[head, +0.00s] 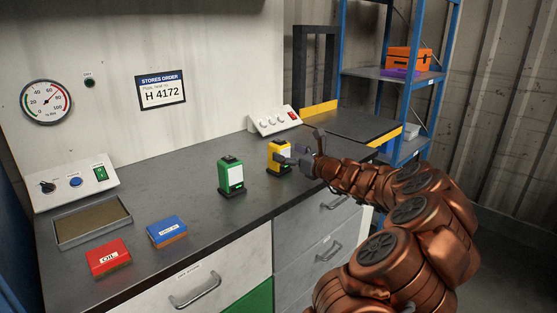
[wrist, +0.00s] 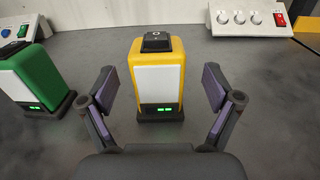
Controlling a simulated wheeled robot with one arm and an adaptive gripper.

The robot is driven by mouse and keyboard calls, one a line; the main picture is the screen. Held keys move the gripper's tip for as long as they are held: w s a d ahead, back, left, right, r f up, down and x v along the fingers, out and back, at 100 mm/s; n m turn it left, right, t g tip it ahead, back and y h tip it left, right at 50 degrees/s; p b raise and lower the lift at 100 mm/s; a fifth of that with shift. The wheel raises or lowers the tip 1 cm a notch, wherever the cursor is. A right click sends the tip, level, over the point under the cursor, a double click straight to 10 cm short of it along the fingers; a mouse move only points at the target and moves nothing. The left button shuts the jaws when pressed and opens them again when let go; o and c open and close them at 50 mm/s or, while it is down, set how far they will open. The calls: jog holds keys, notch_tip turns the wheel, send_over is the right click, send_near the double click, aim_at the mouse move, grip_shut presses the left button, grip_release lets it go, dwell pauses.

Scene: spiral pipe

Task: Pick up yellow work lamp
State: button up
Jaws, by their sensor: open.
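The yellow work lamp (head: 278,157) stands upright on the dark grey bench, toward its right part. It has a pale front panel, a black top and a black base. In the wrist view the yellow lamp (wrist: 158,80) is centred ahead, with two green lights low on its front. My gripper (wrist: 165,95) is open, with one finger on each side of the lamp's lower front and visible gaps on both sides. In the head view my gripper (head: 303,160) is just right of the lamp and hides a little of its right side.
A green work lamp (head: 231,175) stands left of the yellow one; it also shows in the wrist view (wrist: 30,75). A switch panel (head: 274,121) is behind. A blue box (head: 167,231), red box (head: 107,257) and tray (head: 128,221) lie at left.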

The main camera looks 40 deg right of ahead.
jog(key=shift+w+a+r, duration=0.1)
jog(key=shift+w, duration=0.85)
jog(key=shift+w+a+r, duration=0.1)
jog(key=shift+w, duration=0.85)
jog(key=shift+c, duration=0.2)
jog(key=c, duration=1.5)
jog(key=shift+o, duration=0.2)
jog(key=shift+d+r, duration=0.1)
